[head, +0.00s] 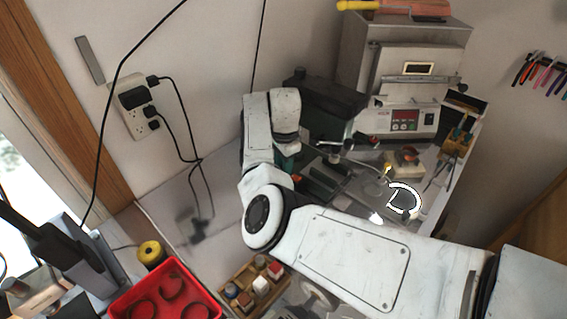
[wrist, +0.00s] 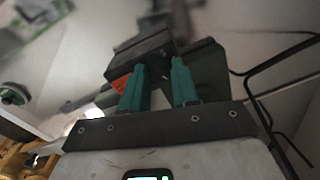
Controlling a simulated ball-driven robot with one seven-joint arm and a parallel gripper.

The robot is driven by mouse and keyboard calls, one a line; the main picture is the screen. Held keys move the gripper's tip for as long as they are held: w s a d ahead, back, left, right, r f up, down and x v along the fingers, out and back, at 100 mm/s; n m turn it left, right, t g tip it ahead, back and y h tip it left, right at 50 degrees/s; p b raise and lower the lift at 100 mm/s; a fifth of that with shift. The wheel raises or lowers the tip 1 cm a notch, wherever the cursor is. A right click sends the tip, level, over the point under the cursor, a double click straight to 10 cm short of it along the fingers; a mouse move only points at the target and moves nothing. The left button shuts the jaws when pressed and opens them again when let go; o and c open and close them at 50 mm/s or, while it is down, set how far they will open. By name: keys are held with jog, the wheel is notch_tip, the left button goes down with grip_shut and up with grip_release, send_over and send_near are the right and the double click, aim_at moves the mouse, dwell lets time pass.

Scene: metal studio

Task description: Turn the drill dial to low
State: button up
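The drill (head: 330,103) is a dark machine at the back of the bench, partly covered by my arm in the head view. In the wrist view its dark body (wrist: 145,47) lies just beyond my fingertips, with an orange-red mark beside the left finger. I cannot make out the dial or its setting in either view. My gripper (wrist: 159,63) has two teal fingers that stand apart, with a dark gap between them. I cannot tell whether the fingertips touch the drill. In the head view the gripper is mostly hidden behind my white wrist.
A grey furnace (head: 405,75) with a control panel stands right of the drill. A red tray (head: 168,296) and a wooden rack of small jars (head: 257,283) lie at the front left. Black cables hang from a wall outlet (head: 137,110). Pliers (head: 540,75) hang on the right wall.

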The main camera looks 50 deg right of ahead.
grip_shut()
jog(key=n, duration=0.4)
jog(key=shift+d+n, duration=0.1)
jog(key=shift+n, duration=0.2)
jog(key=n, duration=0.5)
jog(key=shift+r, duration=0.1)
jog(key=n, duration=1.1)
jog(key=shift+w+n, duration=0.15)
jog(key=shift+n, duration=0.25)
